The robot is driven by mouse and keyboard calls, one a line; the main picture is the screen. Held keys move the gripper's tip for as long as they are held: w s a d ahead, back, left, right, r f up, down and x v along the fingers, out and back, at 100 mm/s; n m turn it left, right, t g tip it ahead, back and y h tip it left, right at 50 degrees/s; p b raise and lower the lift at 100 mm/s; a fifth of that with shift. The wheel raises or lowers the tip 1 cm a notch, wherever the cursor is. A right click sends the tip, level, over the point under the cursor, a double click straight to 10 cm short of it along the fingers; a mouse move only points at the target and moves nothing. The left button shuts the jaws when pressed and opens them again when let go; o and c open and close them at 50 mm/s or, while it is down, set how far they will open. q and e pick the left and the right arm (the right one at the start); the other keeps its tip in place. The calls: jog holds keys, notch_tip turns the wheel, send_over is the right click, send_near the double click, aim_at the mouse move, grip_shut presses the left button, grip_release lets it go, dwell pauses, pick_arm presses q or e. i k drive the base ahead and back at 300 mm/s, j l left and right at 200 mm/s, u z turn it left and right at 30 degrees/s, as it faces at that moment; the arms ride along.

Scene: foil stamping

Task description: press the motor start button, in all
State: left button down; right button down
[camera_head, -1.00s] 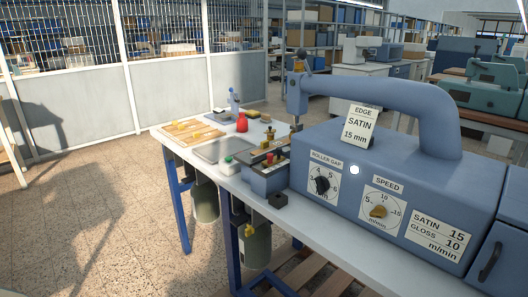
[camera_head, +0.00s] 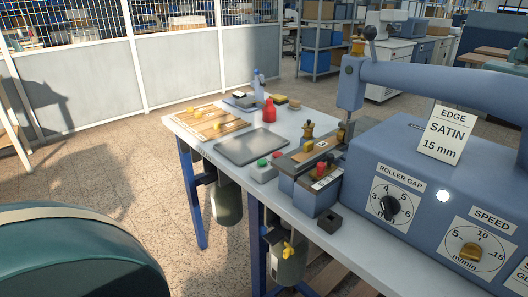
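A small grey switch box (camera_head: 263,175) sits near the table's front edge, between the grey tray and the blue machine. It has a green button (camera_head: 262,163) on its near-left side and a red button (camera_head: 276,155) behind it to the right. No lettering on the box can be read, but the green one looks like the motor start button. Nothing touches or covers the buttons. Neither of my grippers is in view.
The blue machine (camera_head: 408,168) with its arched arm fills the right side; a SATIN 15 mm card (camera_head: 443,137) stands on it. Open floor (camera_head: 110,172) lies left of the table.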

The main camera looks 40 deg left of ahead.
aim_at(262, 163)
jog(key=i+j, duration=0.15)
jog(key=j, duration=0.3)
jog(key=i+j, duration=0.1)
jog(key=j, duration=0.3)
jog(key=i+j, duration=0.15)
jog(key=j, duration=0.3)
jog(key=z, duration=0.05)
